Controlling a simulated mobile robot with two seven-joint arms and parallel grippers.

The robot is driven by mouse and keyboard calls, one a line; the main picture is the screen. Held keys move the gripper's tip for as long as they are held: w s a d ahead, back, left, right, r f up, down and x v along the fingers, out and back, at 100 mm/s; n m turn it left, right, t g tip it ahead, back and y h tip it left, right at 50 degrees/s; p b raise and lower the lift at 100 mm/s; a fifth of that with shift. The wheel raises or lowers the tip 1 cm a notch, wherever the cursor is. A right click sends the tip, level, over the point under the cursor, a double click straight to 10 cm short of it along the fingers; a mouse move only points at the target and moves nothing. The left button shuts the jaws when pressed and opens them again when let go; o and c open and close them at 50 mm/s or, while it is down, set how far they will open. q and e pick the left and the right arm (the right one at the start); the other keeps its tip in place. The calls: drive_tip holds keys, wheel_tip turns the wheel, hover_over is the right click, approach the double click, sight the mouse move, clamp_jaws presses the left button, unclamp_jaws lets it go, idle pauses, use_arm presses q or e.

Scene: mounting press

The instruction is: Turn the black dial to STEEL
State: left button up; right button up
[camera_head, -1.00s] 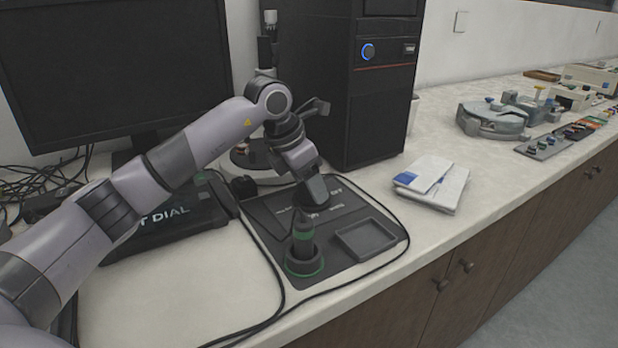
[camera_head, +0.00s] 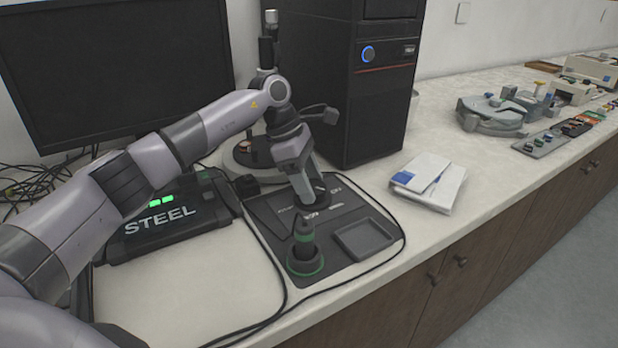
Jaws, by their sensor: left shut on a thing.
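My left gripper (camera_head: 309,197) points down over the black panel (camera_head: 268,215) and is shut on the black dial (camera_head: 318,187). The gripper hides most of the dial, so I cannot read its pointer. A black display unit (camera_head: 165,226) on the left shows the word STEEL in white. Two green lights are lit on it. My left arm crosses in front of part of the unit. My right gripper is not in view.
A black tool stands upright in a green-ringed holder (camera_head: 304,262) close in front of the gripper. An empty shallow tray (camera_head: 363,241) lies right of it. A dark cable loops around the panel. A computer tower (camera_head: 362,95) stands behind; papers (camera_head: 430,182) lie right.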

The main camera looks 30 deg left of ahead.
use_arm(q)
drive_tip(key=shift+m, duration=0.3)
idle(0.4)
drive_tip(key=o, duration=1.1)
drive_tip(key=shift+c, duration=0.2)
drive_tip(key=shift+a+r, duration=0.1)
drive_tip(key=v, duration=0.7)
